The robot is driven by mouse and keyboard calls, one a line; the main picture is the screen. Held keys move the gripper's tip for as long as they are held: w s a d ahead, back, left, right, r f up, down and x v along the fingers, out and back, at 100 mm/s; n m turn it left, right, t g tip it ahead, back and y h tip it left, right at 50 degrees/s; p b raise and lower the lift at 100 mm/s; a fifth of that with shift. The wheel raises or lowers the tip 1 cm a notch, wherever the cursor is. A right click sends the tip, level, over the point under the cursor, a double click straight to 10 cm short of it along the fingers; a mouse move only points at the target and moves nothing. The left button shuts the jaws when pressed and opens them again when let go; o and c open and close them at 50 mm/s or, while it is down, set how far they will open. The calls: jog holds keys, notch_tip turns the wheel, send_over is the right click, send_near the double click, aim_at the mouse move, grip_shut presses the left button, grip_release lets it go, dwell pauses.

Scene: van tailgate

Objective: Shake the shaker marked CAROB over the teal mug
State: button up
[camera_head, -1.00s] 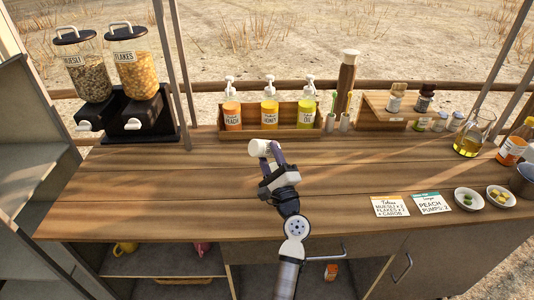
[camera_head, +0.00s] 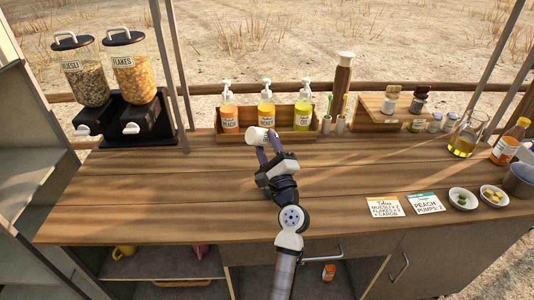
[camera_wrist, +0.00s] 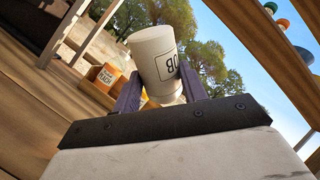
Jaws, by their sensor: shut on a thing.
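My gripper (camera_head: 267,144) is shut on a white shaker (camera_head: 257,135), held above the counter and tilted. In the wrist view the shaker (camera_wrist: 156,60) sits between the two purple fingers (camera_wrist: 163,95). Its label is partly hidden; only letters like "OB" show, turned about. A small dark teal patch (camera_head: 268,195) shows at the edge of my arm on the counter; I cannot tell if it is the teal mug, as my arm covers that place.
A wooden rack (camera_head: 300,136) with several pump bottles stands behind the gripper. Muesli and flakes dispensers (camera_head: 125,95) stand at the back left. Order cards (camera_head: 384,207) and small bowls (camera_head: 463,198) lie at right. The left counter (camera_head: 140,190) is clear.

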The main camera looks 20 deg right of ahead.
jog(key=shift+r, duration=0.1)
notch_tip(320, 180, down, 5)
jog(key=b, duration=0.4)
jog(key=shift+b, duration=0.4)
notch_tip(320, 180, up, 5)
jog(key=p, duration=0.4)
jog(key=shift+r+p, duration=0.1)
jog(key=shift+p, duration=0.25)
jog(key=shift+f, duration=0.2)
notch_tip(320, 180, down, 5)
jog(key=b, duration=0.5)
jog(key=shift+r, duration=0.15)
